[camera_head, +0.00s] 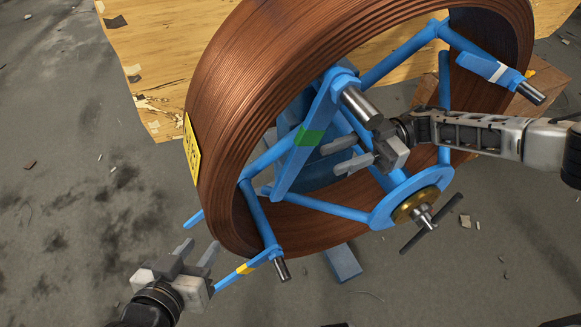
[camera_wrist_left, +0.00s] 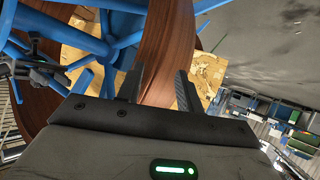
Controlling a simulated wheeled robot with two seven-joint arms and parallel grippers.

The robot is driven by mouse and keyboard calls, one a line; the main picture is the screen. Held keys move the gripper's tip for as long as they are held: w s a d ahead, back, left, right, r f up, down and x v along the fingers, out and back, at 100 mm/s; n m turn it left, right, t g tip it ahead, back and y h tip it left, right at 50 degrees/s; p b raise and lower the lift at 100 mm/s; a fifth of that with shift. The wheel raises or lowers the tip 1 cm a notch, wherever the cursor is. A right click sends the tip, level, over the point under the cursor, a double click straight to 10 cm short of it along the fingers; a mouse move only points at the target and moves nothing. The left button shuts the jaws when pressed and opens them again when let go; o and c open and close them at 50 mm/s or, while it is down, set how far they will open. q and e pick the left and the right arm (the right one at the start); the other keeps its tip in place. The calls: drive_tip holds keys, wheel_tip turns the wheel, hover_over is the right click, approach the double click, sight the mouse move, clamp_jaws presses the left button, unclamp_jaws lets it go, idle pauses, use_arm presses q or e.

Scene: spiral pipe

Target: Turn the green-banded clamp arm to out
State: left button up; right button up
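The green-banded clamp arm (camera_head: 299,158) is a blue bar on the near face of the large copper coil (camera_head: 225,130). It slants from a dark metal rod at its upper end down to the lower left, with the green band (camera_head: 310,136) about midway. My right gripper (camera_head: 331,158) is open, its fingers pointing left beside this arm, just right of the band; contact cannot be told. My left gripper (camera_head: 200,248) is open and empty at the coil's lower left, near the yellow-banded clamp arm (camera_head: 244,269). In the left wrist view its fingers (camera_wrist_left: 158,88) are apart, facing the coil.
A white-banded clamp arm (camera_head: 490,68) sits at upper right. The blue hub has a brass disc (camera_head: 414,206) and a crossbar handle (camera_head: 431,222) sticking out. A wooden sheet (camera_head: 165,50) lies behind the coil. The grey floor at left is mostly clear.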

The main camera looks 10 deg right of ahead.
sight(283, 171)
drive_tip(key=p+x, duration=0.1)
drive_tip(key=x, duration=0.9)
clamp_jaws()
drive_tip(key=shift+s+a+r+g+y+b, duration=0.15)
drive_tip(key=shift+s+a+r+y+b, duration=0.15)
drive_tip(key=shift+a, duration=0.25)
drive_tip(key=shift+s+a+r+g+y+b, duration=0.15)
drive_tip(key=shift+a+y+b, duration=0.1)
drive_tip(key=shift+a+y, duration=0.25)
drive_tip(key=shift+s+a+r+g+y+b, duration=0.1)
drive_tip(key=shift+a+r+y+b, duration=0.15)
drive_tip(key=shift+a, duration=0.35)
drive_tip(key=shift+a+r+y, duration=0.25)
drive_tip(key=shift+r, duration=0.15)
